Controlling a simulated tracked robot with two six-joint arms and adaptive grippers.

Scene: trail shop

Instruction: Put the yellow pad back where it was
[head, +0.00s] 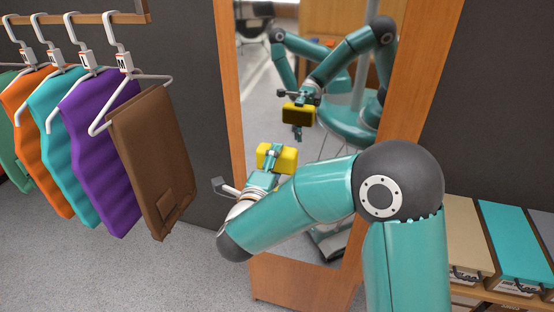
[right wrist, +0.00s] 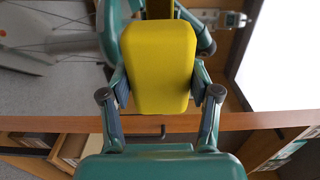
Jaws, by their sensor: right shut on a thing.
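The yellow pad (head: 289,160) is a small block with rounded edges. It is held up in front of the mirror (head: 330,150), clear of the floor. My right gripper (head: 271,160) is shut on it. In the right wrist view the pad (right wrist: 158,65) sits between the two fingers of the gripper (right wrist: 160,97), one on each side. The mirror shows a reflection of the pad and my arms. Whether the pad touches the glass is not clear. My left gripper does not show directly.
Trousers on hangers, with a brown pair (head: 152,160) nearest, hang from a wooden rail (head: 90,18) at the left. The mirror's wooden frame (head: 228,80) stands close to my right gripper. Boxes (head: 515,245) stand on a low shelf at the right. Grey floor is clear at the lower left.

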